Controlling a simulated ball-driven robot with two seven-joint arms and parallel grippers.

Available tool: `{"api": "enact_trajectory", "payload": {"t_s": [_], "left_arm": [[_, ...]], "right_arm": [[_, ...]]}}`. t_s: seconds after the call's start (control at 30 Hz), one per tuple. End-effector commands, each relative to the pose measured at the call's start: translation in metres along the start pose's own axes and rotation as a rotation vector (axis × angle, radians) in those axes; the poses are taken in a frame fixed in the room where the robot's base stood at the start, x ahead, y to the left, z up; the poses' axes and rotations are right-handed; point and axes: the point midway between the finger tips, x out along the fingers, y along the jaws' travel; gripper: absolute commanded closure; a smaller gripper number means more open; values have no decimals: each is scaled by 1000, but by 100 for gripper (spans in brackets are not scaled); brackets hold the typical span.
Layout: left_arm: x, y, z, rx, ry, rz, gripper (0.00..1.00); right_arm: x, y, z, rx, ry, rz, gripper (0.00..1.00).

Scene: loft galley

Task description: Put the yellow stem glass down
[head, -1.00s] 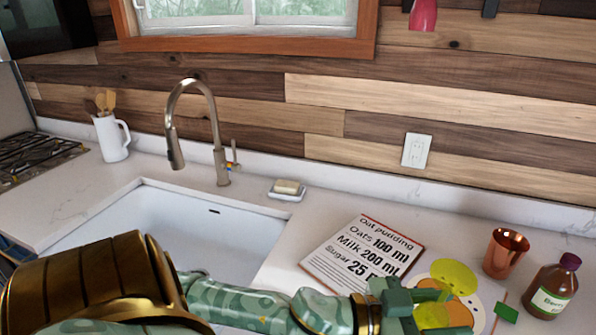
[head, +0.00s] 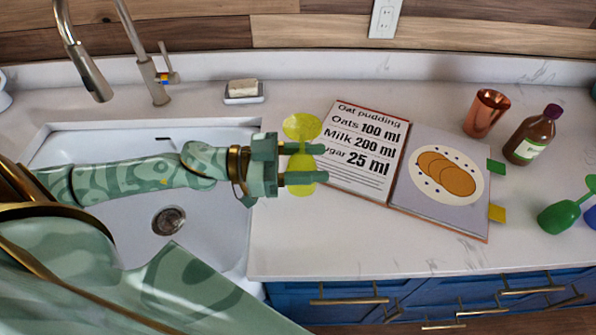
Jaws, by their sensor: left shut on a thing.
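The yellow stem glass (head: 301,127) is in my left gripper (head: 316,163), whose two green fingers are shut on it near its middle. A wide round yellow part shows above the fingers and a narrower part below them; the fingers hide some of the glass between. The glass appears over the white counter (head: 290,240), between the sink's right edge and the open recipe book. I cannot tell whether it touches the counter. My right gripper is not in view.
The sink (head: 215,225) lies under my left arm. The recipe book (head: 440,215) is just right of the glass. A copper cup (head: 487,113), a brown bottle (head: 532,135) and a green glass (head: 559,217) stand or lie farther right. A soap dish (head: 243,97) is behind the sink. Counter in front is clear.

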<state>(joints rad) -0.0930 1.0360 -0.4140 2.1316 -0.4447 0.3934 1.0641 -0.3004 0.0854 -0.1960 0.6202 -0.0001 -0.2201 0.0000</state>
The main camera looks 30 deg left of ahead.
Motion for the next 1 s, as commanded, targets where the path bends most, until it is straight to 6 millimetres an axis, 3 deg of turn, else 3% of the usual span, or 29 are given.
{"api": "enact_trajectory", "payload": {"t_s": [0.1,0.3,0.53,0.73,1.0], "left_arm": [[-18,-29,25,-3,-4,-5,79],[-33,-52,55,-3,0,-3,79],[-40,-63,68,-1,0,-2,79],[-41,-65,100,-4,1,-1,79],[-41,-64,99,0,1,0,79]], "right_arm": [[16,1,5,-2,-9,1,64],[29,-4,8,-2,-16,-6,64],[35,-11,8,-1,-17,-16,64],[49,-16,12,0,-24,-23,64],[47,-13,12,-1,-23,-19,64]]}}
